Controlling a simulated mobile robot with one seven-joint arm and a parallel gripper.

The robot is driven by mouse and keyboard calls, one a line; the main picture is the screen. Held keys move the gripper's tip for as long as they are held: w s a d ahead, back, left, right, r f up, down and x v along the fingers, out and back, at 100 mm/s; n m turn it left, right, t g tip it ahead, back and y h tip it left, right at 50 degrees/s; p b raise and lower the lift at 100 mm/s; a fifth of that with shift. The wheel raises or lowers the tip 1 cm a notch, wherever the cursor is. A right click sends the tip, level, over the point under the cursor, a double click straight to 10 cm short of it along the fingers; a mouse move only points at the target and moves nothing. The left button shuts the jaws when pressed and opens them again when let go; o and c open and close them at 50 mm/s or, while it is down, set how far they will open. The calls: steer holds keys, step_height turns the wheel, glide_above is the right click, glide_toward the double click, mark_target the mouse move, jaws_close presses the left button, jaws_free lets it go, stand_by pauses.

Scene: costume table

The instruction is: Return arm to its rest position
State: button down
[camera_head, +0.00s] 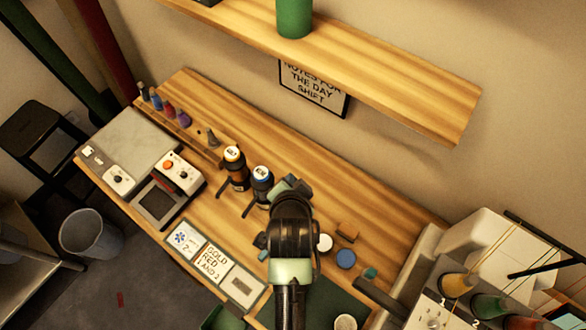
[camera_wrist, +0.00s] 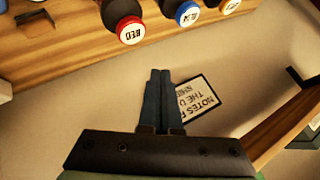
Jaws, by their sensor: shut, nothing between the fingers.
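My arm reaches up from the bottom of the head view over the wooden table (camera_head: 340,195). Its wrist hides much of my gripper in that view. In the wrist view my gripper (camera_wrist: 160,74) has its two dark fingers pressed together, with nothing between them. Beyond the fingers are the wall and a framed sign (camera_wrist: 195,100). The sign also shows in the head view (camera_head: 314,90), reading "NOTES FOR THE DAY SHIFT". No object is held.
A yellow-ringed bottle (camera_head: 234,166) and a blue-ringed bottle (camera_head: 261,184) stand left of my wrist. A red-ringed bottle (camera_wrist: 128,28) shows in the wrist view. A scale (camera_head: 130,150) stands left, a shelf (camera_head: 400,85) hangs above, and a machine (camera_head: 450,290) stands right.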

steer(key=w+r+n+t+b, duration=0.2)
steer(key=w+r+t, duration=0.25)
steer(key=r, duration=1.05)
steer(key=w+r+n+t+b, duration=0.15)
steer(key=w+r+t, duration=0.3)
steer(key=r, duration=0.95)
steer(key=s+r+n+t+b, duration=0.1)
steer(key=s+r+t, duration=0.2)
steer(key=r, duration=0.6)
steer(key=s+r+n+t, duration=0.2)
steer(key=s+r+t, duration=0.1)
steer(key=s+r, duration=0.4)
steer(key=s+r+n+t+b, duration=0.1)
steer(key=s+r, duration=0.4)
steer(key=r, duration=0.8)
steer(key=shift+d+n+t+b, duration=0.15)
steer(key=shift+n+t+b, duration=0.15)
steer(key=shift+n+t, duration=0.65)
